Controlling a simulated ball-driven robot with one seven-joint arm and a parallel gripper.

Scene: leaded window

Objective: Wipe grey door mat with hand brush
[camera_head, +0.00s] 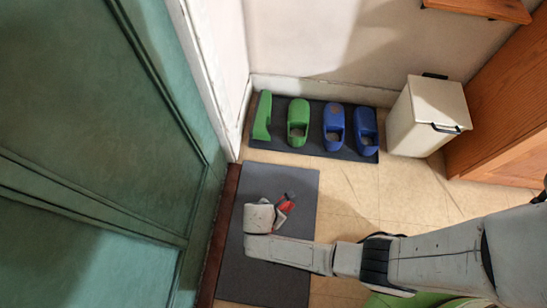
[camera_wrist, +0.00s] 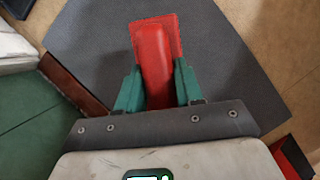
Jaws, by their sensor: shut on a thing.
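The grey door mat (camera_head: 265,285) lies on the floor beside the green door, partly covered by my arm. In the wrist view the mat (camera_wrist: 230,55) fills the area beyond my gripper. The hand brush (camera_head: 286,204) is red and is over the mat in the head view. In the wrist view my gripper (camera_wrist: 158,88) has its green fingers shut on the red handle of the hand brush (camera_wrist: 155,52), which points away from me. The underside of the brush is hidden, so I cannot tell whether it touches the mat.
A dark mat (camera_head: 312,151) by the wall holds green and blue slippers (camera_head: 334,125). A cream bin (camera_head: 422,115) stands to its right, next to a wooden cabinet (camera_head: 510,125). The green door (camera_head: 90,130) borders the left side. Tiled floor (camera_head: 350,195) is open between the mats and cabinet.

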